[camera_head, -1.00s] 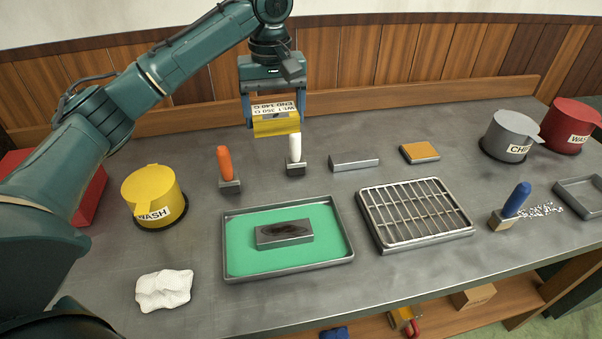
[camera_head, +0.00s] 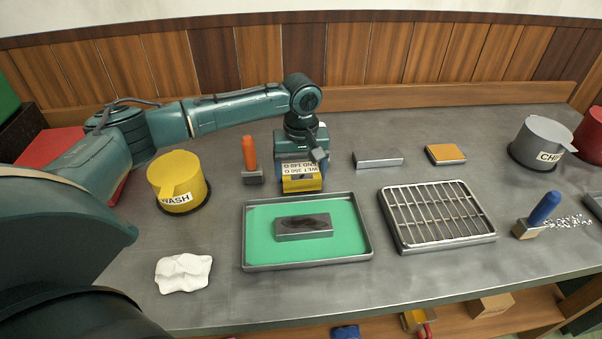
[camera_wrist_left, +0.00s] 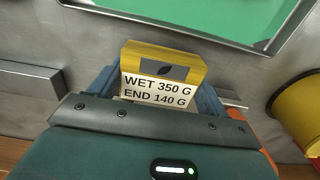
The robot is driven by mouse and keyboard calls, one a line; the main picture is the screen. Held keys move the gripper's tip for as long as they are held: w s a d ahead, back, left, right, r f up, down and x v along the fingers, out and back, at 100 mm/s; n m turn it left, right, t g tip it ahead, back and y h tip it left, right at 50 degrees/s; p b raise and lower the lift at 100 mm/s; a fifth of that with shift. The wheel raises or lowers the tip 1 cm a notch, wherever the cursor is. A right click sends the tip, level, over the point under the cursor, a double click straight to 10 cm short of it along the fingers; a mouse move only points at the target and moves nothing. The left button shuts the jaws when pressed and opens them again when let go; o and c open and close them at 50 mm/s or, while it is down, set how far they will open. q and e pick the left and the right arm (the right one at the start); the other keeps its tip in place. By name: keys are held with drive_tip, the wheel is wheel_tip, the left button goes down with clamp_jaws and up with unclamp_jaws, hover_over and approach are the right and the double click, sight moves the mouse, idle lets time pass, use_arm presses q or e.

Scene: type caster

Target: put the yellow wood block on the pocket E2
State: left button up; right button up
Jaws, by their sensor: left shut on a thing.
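My left gripper (camera_head: 301,176) is shut on a yellow block (camera_head: 303,186) with a white label reading "WET 350 G END 140 G". It holds the block upright just behind the green-lined tray (camera_head: 367,246). The block also shows between the fingers in the left wrist view (camera_wrist_left: 163,56); the label faces that camera. I cannot tell from the views whether the block touches the table. No pocket marked E2 can be read in either view. My right gripper is not in view.
A grey block (camera_head: 304,228) lies in the tray. An orange-handled tool (camera_head: 250,160) stands just left of the gripper, and a yellow wash pot (camera_head: 176,180) further left. A wire rack (camera_head: 438,217) is at right; a white cloth (camera_head: 183,273) lies front left.

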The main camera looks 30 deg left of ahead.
use_arm(q)
drive_tip(key=shift+f, duration=0.4)
drive_tip(key=shift+f, duration=0.1)
drive_tip(key=o, duration=1)
drive_tip(key=shift+o, duration=0.2)
